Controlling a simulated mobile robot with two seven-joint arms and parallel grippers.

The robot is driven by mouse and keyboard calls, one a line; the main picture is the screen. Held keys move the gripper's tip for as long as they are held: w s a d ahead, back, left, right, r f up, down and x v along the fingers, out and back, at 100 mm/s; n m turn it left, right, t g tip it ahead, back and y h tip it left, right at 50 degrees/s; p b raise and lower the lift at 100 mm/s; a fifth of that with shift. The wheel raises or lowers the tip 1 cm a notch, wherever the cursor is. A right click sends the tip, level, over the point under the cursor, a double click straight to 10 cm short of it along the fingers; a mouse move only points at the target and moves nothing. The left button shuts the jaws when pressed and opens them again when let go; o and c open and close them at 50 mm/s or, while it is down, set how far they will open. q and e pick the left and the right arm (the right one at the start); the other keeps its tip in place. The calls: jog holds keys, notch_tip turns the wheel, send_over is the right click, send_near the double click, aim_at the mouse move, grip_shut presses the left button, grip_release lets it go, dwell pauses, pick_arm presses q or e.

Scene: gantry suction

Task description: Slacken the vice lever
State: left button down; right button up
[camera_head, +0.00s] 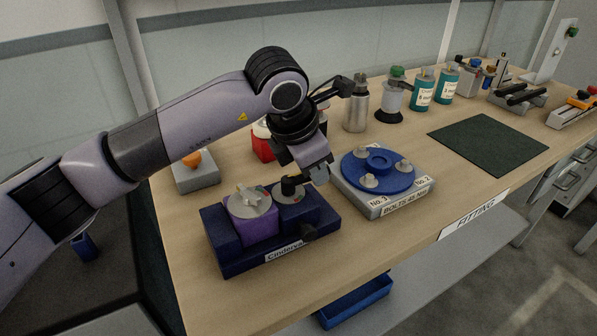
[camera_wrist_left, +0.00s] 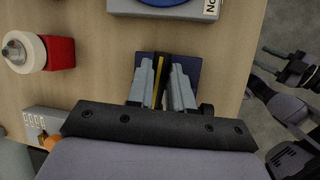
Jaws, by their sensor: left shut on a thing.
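The vice (camera_head: 225,255) is a dark blue block on the front left of the bench, with a label on its front face. A purple block (camera_head: 254,225) with a grey disc on top sits in its left part. A second grey disc is at its right, under my gripper. My left gripper (camera_head: 291,183) points down over this right part. It is shut on a black upright lever (camera_head: 290,187); the left wrist view shows a black bar with a yellow stripe (camera_wrist_left: 160,76) between the fingers.
A blue round plate (camera_head: 378,172) on a grey base stands close to the right. A red container (camera_head: 262,145) is behind my arm, and a grey box with an orange part (camera_head: 196,175) is at the left. Bottles stand further back. A dark green mat (camera_head: 487,144) lies clear.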

dwell(0.4)
pick_arm(q)
jog(key=c, duration=1)
grip_release()
jog(key=shift+b+v, duration=0.4)
jog(key=shift+v, duration=3.2)
jog(key=shift+s, duration=0.1)
